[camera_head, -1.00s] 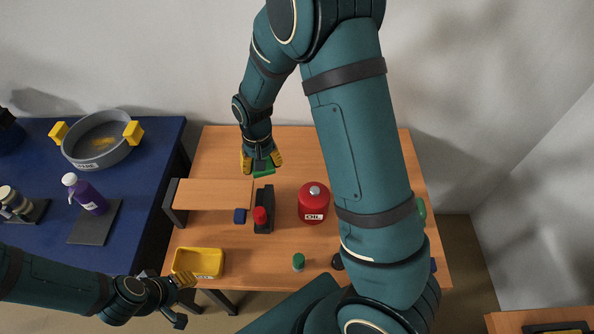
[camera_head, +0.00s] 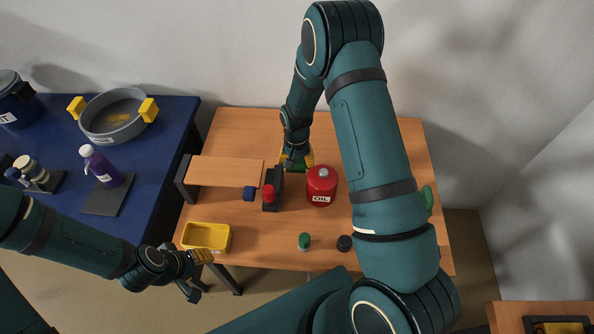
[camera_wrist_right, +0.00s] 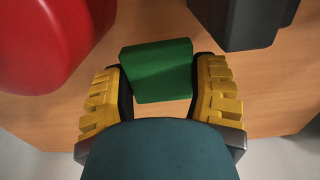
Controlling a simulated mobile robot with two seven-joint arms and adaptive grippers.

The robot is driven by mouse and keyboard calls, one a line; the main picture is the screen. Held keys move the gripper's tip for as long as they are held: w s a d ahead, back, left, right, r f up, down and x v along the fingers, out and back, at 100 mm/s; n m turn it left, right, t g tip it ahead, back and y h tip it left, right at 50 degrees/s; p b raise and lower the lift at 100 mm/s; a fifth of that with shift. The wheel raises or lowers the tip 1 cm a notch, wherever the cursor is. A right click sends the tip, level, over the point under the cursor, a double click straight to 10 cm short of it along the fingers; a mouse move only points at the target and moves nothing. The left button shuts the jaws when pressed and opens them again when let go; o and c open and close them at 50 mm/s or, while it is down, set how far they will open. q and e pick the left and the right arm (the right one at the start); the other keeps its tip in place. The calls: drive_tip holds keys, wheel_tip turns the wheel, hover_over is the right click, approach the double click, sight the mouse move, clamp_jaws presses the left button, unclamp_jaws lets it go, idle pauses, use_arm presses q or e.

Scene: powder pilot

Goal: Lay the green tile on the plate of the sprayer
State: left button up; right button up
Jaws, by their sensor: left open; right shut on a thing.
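The green tile (camera_wrist_right: 158,71) is a square block. It sits between the yellow fingers of my right gripper (camera_wrist_right: 160,85), which is shut on it. In the head view, the tile (camera_head: 295,166) is partly hidden by the gripper, behind the gap between the dark device and the red oil can. A purple bottle with a white top (camera_head: 102,166), apparently the sprayer, stands on the blue table at the left. A flat dark grey plate (camera_head: 104,201) extends in front of it and looks bare. My left gripper (camera_head: 202,257) is open and empty near the yellow bin.
On the wooden table are a red oil can (camera_head: 321,187), a dark device with a red knob (camera_head: 278,183), a blue cube (camera_head: 249,193), a raised wooden shelf (camera_head: 225,172) and a yellow bin (camera_head: 206,249). A grey pan (camera_head: 112,130) stands on the blue table (camera_head: 165,125).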

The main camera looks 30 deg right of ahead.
sight(297, 171)
drive_tip(key=shift+f, duration=2.35)
drive_tip(key=shift+f+b, duration=0.15)
drive_tip(key=shift+b, duration=0.25)
drive_tip(key=o, duration=1.2)
